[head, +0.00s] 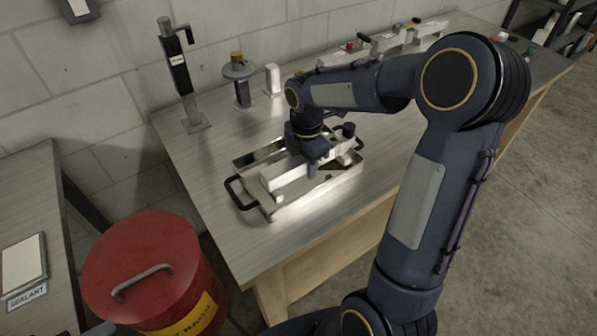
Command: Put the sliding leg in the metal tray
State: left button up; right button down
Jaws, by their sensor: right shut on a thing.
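A pale silver square bar, which looks like the sliding leg (283,175), lies lengthwise over the metal tray (316,195). The tray is shiny and shallow, with a black handle at each end, and stands on the workbench. My right gripper (312,168) reaches down over the tray and is shut on the bar near its middle. The arm and gripper hide part of the bar and the tray's interior. I cannot tell whether the bar touches the tray floor. My left gripper is not in view.
A black jack (179,75) on a silver foot, a round-plated post (240,80) and a small white block (273,79) stand at the bench's back. More silver parts (392,42) lie farther right. A red lidded bin (142,262) stands left of the bench. Bare bench surrounds the tray.

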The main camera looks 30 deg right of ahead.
aim_at(299, 183)
jog(key=shift+w+a+f, duration=0.2)
jog(key=shift+w+f, duration=0.2)
jog(key=shift+f, duration=0.1)
jog(key=shift+w+a+f, duration=0.15)
jog(key=shift+w+f, duration=0.2)
jog(key=shift+f, duration=0.1)
jog(key=shift+w+f, duration=0.15)
jog(key=shift+f, duration=1.6)
jog(key=shift+f, duration=0.15)
jog(key=c, duration=0.9)
grip_release()
